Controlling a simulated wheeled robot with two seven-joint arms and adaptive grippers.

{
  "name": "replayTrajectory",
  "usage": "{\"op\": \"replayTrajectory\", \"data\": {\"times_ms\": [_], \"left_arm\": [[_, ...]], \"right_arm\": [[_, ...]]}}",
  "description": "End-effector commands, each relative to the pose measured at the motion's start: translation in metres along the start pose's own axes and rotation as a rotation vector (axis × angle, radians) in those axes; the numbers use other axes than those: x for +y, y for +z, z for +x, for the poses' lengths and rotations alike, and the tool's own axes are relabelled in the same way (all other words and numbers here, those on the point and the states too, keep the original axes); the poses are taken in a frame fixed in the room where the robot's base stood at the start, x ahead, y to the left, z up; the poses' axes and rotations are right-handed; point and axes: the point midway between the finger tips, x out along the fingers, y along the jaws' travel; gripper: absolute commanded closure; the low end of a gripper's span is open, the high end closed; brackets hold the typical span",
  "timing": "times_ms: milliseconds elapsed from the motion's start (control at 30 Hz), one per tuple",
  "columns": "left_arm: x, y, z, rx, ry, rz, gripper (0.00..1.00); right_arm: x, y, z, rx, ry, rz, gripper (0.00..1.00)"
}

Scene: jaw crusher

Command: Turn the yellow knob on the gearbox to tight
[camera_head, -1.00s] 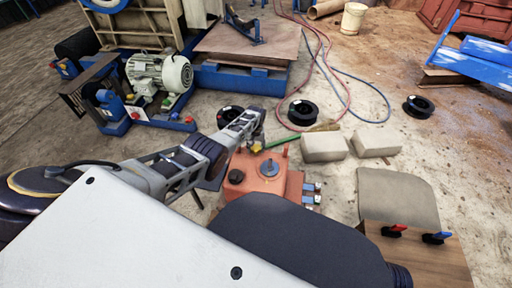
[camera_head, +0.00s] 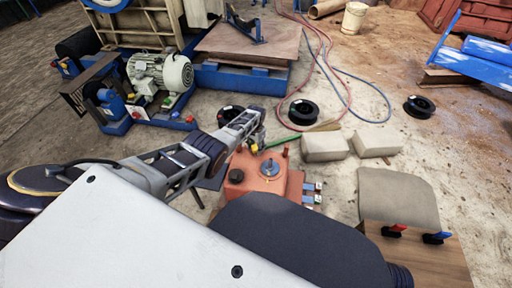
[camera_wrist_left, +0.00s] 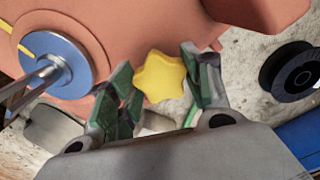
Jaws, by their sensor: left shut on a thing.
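The gearbox (camera_head: 265,184) is an orange-red housing in the middle of the head view, with a blue disc and shaft on it. It fills the top of the left wrist view (camera_wrist_left: 130,35). The yellow knob (camera_wrist_left: 160,76) is star-shaped and sits at the gearbox's edge; in the head view it is a small yellow spot (camera_head: 254,149). My left gripper (camera_wrist_left: 158,88) has its green-padded fingers on both sides of the knob, shut on it. In the head view the left gripper (camera_head: 250,135) is at the gearbox's far side. My right gripper is not in view.
Black spools (camera_head: 303,112) and pale blocks (camera_head: 325,146) lie on the floor behind and right of the gearbox. A wooden board (camera_head: 430,262) with red and blue handles is at lower right. A motor (camera_head: 160,75) stands at left. Open floor lies at right.

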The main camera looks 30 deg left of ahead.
Motion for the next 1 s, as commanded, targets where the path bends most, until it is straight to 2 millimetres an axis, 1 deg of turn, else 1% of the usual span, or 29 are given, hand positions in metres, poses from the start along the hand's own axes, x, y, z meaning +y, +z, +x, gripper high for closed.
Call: {"op": "replayTrajectory", "data": {"times_ms": [267, 567, 600, 733, 1000], "left_arm": [[0.0001, 0.0002, 0.0003, 0.000, 0.000, 0.039, 0.75], [0.0001, 0.0001, 0.0003, 0.000, 0.000, 0.039, 0.75], [0.0001, 0.0001, 0.0003, 0.000, 0.000, 0.039, 0.47], [0.0001, 0.0001, 0.0002, 0.000, 0.000, 0.039, 0.30], [0.0000, 0.0000, 0.0001, 0.000, 0.000, 0.039, 0.29]], "right_arm": [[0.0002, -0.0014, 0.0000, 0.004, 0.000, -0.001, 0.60], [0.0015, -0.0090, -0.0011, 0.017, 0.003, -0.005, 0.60], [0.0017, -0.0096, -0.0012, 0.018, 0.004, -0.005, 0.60], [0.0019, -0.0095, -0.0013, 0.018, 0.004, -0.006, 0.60], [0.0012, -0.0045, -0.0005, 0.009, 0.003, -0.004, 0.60]]}}
